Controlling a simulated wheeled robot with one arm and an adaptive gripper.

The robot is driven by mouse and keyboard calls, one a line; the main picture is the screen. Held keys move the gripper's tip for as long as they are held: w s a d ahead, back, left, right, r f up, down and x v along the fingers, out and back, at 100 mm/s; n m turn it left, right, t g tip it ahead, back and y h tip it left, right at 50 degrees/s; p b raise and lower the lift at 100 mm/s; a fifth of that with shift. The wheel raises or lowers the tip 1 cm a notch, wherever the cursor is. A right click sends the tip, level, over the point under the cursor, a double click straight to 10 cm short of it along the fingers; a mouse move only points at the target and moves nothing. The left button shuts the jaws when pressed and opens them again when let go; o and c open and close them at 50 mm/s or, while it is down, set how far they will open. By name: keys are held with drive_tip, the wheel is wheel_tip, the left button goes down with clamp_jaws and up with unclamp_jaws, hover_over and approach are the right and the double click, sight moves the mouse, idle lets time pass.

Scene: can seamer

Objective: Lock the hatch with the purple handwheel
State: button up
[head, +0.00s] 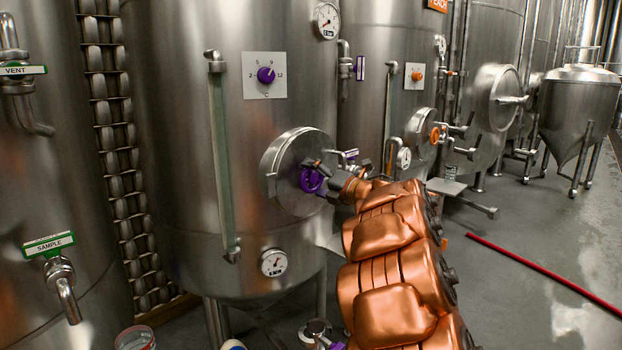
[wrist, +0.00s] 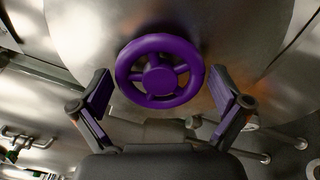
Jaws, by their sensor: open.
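The purple handwheel (head: 312,180) sits at the centre of the round steel hatch (head: 286,160) on the nearest large tank. In the wrist view the handwheel (wrist: 160,71) is a spoked ring with a round hub, and the hatch (wrist: 235,30) is behind it. My gripper (wrist: 162,98) is open, with one finger on each side of the wheel's lower half. Both fingers look apart from the rim; the exact depth gap cannot be told. In the head view my gripper (head: 320,180) partly covers the wheel.
A purple dial (head: 266,75) and a gauge (head: 274,263) are on the same tank. A sight tube (head: 221,160) stands left of the hatch. A neighbouring tank has an orange handwheel (head: 435,136).

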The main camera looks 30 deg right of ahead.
drive_tip(key=shift+w, duration=0.1)
drive_tip(key=c, duration=0.8)
drive_tip(key=shift+a, duration=0.55)
drive_tip(key=shift+c, duration=0.4)
drive_tip(key=shift+d, duration=0.45)
drive_tip(key=shift+d+r+m+p, duration=0.1)
drive_tip(key=shift+r+m+p, duration=0.2)
drive_tip(key=shift+m+p, duration=0.75)
drive_tip(key=m+p, duration=0.2)
drive_tip(key=m, duration=0.1)
drive_tip(key=shift+d, duration=0.1)
drive_tip(key=shift+f+m+p, duration=0.1)
drive_tip(key=shift+m+p, duration=1.25)
drive_tip(key=shift+m, duration=0.2)
drive_tip(key=shift+f, duration=0.1)
